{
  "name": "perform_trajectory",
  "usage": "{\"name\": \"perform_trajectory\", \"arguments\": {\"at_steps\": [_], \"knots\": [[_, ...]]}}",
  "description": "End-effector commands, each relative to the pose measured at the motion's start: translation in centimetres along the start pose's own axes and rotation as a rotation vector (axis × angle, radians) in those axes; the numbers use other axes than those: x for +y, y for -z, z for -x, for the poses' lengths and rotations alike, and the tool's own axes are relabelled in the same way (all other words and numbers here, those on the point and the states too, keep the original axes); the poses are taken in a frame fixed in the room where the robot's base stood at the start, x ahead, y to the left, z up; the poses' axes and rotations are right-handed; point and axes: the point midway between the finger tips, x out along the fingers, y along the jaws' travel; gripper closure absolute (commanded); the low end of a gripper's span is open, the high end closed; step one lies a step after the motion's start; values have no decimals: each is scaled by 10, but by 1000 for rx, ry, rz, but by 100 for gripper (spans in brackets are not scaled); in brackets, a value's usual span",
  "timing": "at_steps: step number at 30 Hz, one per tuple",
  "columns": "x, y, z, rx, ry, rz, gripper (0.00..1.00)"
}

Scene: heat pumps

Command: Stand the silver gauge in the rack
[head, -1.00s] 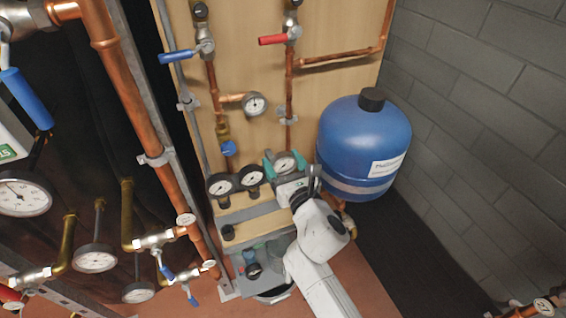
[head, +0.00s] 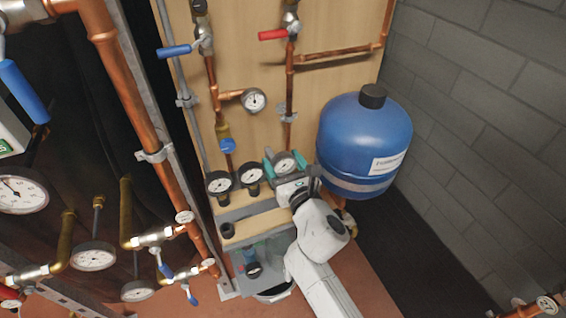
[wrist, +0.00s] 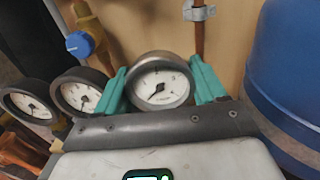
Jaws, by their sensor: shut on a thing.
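The silver gauge (wrist: 160,84) has a round white dial and a grey metal rim. It is between the two green fingers of my gripper (wrist: 161,88), which is shut on it. In the head view the gauge (head: 284,162) shows at the far end of my arm, upright, just right of two black-rimmed gauges. Those two dark gauges (head: 220,183) (head: 251,173) stand side by side at the back of a small bench, at the rack. The rack itself is mostly hidden behind my gripper, and I cannot tell whether the silver gauge touches it.
A blue tank (head: 362,145) stands close to the right of my gripper. Copper pipes with a blue-handled valve (head: 176,50) and a red-handled valve (head: 274,35) run up the wooden board behind. A wooden strip (head: 254,224) lies on the bench in front.

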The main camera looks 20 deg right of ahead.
Motion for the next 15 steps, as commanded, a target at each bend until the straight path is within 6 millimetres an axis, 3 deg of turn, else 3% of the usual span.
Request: {"name": "perform_trajectory", "arguments": {"at_steps": [5,6,15], "knots": [[0,0,0,-1,0,0,74],[0,0,0,-1,0,0,27],[1,0,0,0,-2,0,0]]}}
